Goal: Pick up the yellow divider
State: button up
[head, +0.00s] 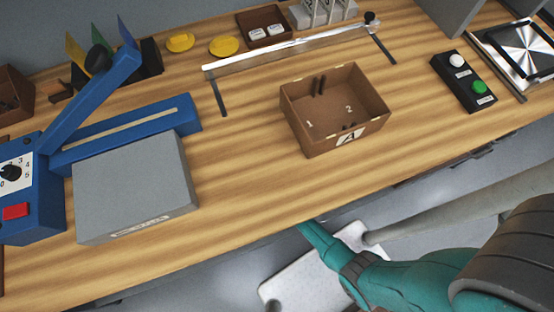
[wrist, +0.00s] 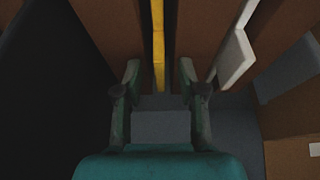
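In the wrist view, my gripper (wrist: 159,85) is open, its two fingers apart. A narrow yellow strip (wrist: 158,45), likely a divider seen edge-on, stands between brown walls (wrist: 115,35). Its near end reaches between the fingertips, with a gap on each side, and neither finger appears to touch it. In the head view, a yellow divider (head: 75,52) stands beside green and blue ones in a dark rack (head: 150,56) at the upper left. I cannot tell whether the strip is this divider. My gripper's fingers do not show in the head view.
In the wrist view, a white tab (wrist: 235,58) stands close right of the right finger. In the head view, the bench holds a blue sealer (head: 120,125), a grey box (head: 135,185), an open brown box (head: 310,138) and a button panel (head: 463,85).

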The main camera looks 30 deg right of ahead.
grip_shut()
jog(key=shift+r, duration=0.15)
dwell(0.4)
